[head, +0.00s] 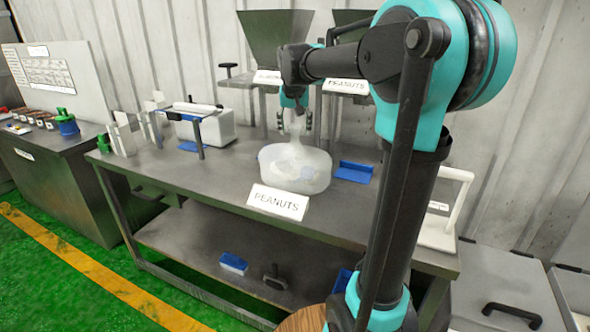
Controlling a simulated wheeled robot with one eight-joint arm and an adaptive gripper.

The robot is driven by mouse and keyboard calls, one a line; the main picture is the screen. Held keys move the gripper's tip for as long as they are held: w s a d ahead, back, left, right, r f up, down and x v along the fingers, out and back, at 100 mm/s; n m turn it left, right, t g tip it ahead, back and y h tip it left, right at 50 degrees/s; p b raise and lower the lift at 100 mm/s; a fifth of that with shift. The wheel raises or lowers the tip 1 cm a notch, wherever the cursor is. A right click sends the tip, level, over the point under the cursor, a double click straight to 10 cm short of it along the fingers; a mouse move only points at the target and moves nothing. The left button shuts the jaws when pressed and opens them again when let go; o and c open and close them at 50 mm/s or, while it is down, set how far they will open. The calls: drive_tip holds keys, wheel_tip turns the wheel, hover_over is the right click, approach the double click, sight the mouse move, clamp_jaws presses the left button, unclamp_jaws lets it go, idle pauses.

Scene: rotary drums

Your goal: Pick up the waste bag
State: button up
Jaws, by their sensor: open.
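The waste bag (294,168) is a pale, translucent bag with a narrow gathered neck. It stands upright on the grey metal table (228,178), behind a white "PEANUTS" sign that stands near the front edge. My gripper (294,122) points down at the bag's neck, with its dark fingers apart on either side of the neck. It is open. I cannot tell whether the fingers touch the bag.
Metal hoppers (275,38) stand behind the bag. A blue tray (355,171) lies to its right and a white box-shaped device (205,126) to its left. A lower shelf (200,248) holds blue items. Green floor (50,285) is open at front left.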

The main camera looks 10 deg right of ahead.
drive_tip(key=shift+x, duration=1.5)
drive_tip(key=shift+c, duration=0.3)
clamp_jaws()
